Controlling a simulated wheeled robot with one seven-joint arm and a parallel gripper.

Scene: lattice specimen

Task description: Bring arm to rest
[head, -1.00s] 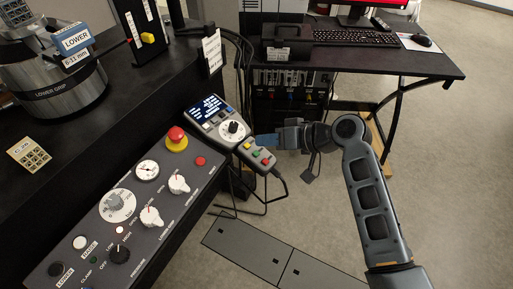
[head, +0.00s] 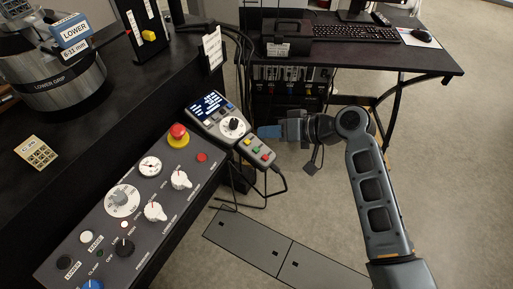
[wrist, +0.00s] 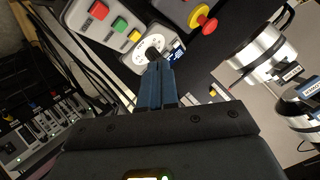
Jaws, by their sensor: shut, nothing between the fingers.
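My arm reaches up from the lower right in the head view, bent at the elbow, with its hand pointing left. My gripper (head: 262,132) has blue fingers and is shut and empty. It hangs just right of the handheld controller (head: 222,118), which has a screen, a dial and coloured buttons. In the wrist view the blue fingers of my gripper (wrist: 157,78) lie together and point toward the controller's white dial (wrist: 150,50). I cannot tell the exact gap between fingertips and controller.
A control panel (head: 108,222) with knobs and a red emergency stop (head: 178,134) slopes along the left. A steel lower grip (head: 62,85) stands on the black bench. A black desk (head: 385,58) with a keyboard stands behind. The floor (head: 450,170) at right is clear.

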